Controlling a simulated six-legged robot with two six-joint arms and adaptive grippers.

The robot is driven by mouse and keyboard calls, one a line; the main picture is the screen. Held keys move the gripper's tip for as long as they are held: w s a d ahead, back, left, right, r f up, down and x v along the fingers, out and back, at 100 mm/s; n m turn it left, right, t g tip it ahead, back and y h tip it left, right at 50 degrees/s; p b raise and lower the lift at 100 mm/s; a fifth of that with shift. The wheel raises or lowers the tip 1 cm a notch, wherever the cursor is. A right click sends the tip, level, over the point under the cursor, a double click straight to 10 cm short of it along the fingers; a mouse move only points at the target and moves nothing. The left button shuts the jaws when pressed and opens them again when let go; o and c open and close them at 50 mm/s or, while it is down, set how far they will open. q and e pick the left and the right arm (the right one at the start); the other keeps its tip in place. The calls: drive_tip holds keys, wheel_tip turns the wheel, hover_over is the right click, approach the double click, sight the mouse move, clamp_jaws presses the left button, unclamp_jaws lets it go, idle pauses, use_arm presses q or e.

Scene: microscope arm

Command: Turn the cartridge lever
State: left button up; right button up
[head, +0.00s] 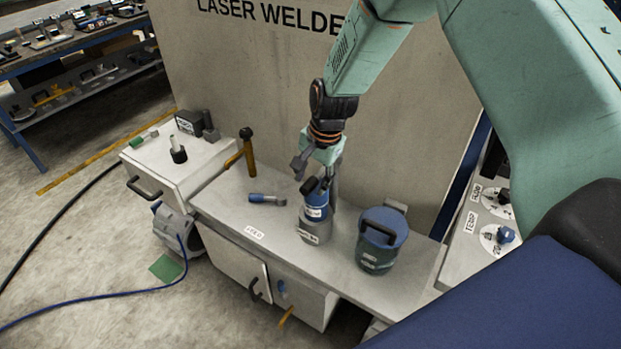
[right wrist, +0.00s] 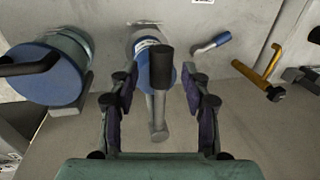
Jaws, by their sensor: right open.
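A cartridge (head: 314,212) with a blue upper part and a grey base stands on the grey bench. Its black lever (head: 308,186) sticks out at the top; in the right wrist view the lever (right wrist: 161,68) lies over the blue cap (right wrist: 143,52). My right gripper (head: 318,172) is open just above the cartridge, pointing down. In the right wrist view the two fingers of the gripper (right wrist: 160,105) stand on either side of the lever's line, with a visible gap on each side. A grey bar (right wrist: 159,132) extends below the lever between the fingers. My left gripper is out of view.
A blue-grey canister (head: 377,262) with a black handle stands right of the cartridge. A blue-handled tool (head: 262,198) and an orange-handled hammer (head: 248,158) are to the left. The welder panel (head: 240,80) rises behind. Dials (head: 504,236) are at the right.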

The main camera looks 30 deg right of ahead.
drive_tip(key=shift+w+f, duration=0.25)
drive_tip(key=shift+f, duration=0.35)
drive_tip(key=shift+s+a+r, duration=0.45)
drive_tip(key=shift+s+r, duration=0.1)
drive_tip(key=shift+c, duration=1.1)
drive_tip(key=shift+w+d+f, duration=0.45)
drive_tip(key=shift+w, duration=0.1)
drive_tip(key=c, duration=0.4)
drive_tip(key=shift+s+a+r, duration=0.2)
clamp_jaws()
